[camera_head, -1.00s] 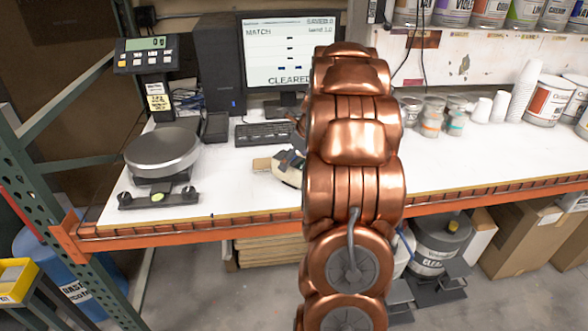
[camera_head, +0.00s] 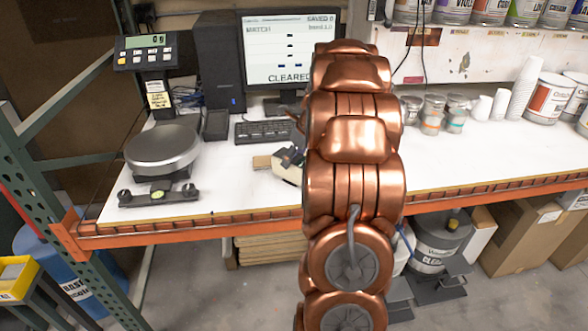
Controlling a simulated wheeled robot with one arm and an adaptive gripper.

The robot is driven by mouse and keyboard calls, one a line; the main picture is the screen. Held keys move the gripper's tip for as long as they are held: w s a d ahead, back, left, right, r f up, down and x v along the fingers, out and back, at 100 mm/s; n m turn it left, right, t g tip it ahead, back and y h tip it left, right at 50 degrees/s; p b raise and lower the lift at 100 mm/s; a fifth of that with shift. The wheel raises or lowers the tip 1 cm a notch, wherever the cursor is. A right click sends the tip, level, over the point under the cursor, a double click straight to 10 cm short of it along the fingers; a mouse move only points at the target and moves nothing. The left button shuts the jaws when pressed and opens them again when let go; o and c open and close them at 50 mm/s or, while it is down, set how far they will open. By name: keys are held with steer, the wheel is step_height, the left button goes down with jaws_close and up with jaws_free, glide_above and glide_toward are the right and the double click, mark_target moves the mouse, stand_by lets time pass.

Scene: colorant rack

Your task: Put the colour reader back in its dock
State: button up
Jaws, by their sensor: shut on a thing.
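The cream and dark device that looks like the colour reader (camera_head: 287,174) is at the left side of my copper-coloured arm, over the white bench. My arm hides its right part. The dark end of my gripper (camera_head: 291,155) shows in part at the reader and is shut on it; its fingertips are mostly hidden. I cannot tell whether the reader touches the bench. A small black stand (camera_head: 216,124), possibly the dock, is left of the keyboard in front of the computer tower.
A scale with a round grey pan (camera_head: 163,148) stands at the left. A keyboard (camera_head: 264,132) and monitor (camera_head: 290,50) are behind the reader. A tan block (camera_head: 262,162) lies beside it. Small cans (camera_head: 432,115) and cups are at the right. Bench is clear between scale and block.

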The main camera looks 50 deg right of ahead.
jaws_close()
steer(key=shift+r, duration=0.1)
